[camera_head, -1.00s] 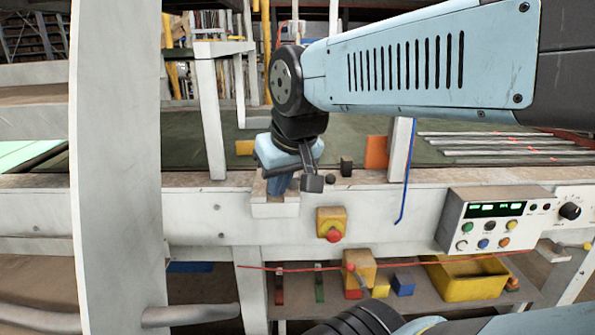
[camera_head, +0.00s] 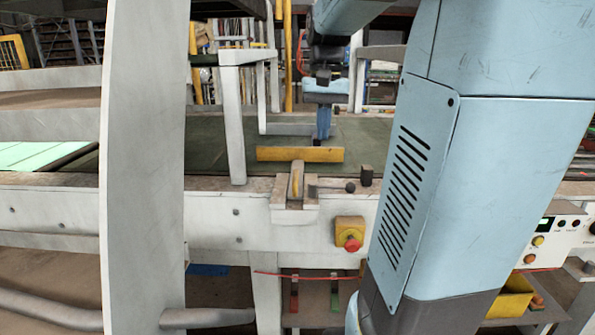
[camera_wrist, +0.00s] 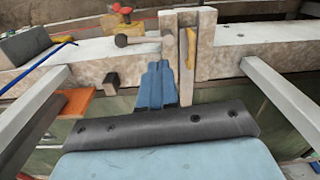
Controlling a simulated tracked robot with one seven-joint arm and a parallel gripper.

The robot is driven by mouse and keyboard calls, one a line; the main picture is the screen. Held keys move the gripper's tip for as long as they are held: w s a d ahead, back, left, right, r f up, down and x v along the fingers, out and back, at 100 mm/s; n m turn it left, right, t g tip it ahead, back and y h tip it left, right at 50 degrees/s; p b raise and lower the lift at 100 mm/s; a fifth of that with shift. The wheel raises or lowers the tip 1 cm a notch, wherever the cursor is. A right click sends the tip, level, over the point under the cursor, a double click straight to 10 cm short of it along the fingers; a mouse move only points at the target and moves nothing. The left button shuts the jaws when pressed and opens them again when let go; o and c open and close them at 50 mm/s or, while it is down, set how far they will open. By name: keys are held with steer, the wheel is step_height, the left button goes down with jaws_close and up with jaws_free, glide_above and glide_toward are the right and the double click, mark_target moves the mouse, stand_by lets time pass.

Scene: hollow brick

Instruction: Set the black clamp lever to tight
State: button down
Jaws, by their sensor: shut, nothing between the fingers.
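The black clamp lever (camera_head: 350,187) shows as a dark round knob on a short rod, just right of a pale bracket (camera_head: 295,205) on the conveyor's near rail. In the wrist view its knob (camera_wrist: 121,40) sticks out left from the bracket, about level. My gripper (camera_head: 322,136) is over the green belt, behind the bracket, pointing down. Its blue fingers (camera_wrist: 157,68) are shut and empty, and appear apart from the lever. A yellowish strip (camera_wrist: 188,46) stands upright in the bracket. Whether the lever is tight cannot be told.
A small dark block (camera_head: 366,175) stands on the rail right of the lever. A yellow bar (camera_head: 275,154) lies behind the bracket. A red button on a yellow box (camera_head: 349,233) is below. A white frame post (camera_head: 233,130) stands left; an orange plate (camera_wrist: 75,102) shows in the wrist view.

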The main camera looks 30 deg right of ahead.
steer(key=w+d+m+g+y, duration=0.1)
steer(key=w+d, duration=0.3)
steer(key=d, duration=0.4)
steer(key=shift+m+g, duration=0.4)
steer(key=shift+m, duration=0.1)
steer(key=shift+f, duration=0.1)
steer(key=s+a+f, duration=0.3)
steer(key=s+f, duration=0.1)
steer(key=f, duration=0.7)
steer(key=shift+f, duration=0.4)
steer(key=shift+s+d, duration=0.15)
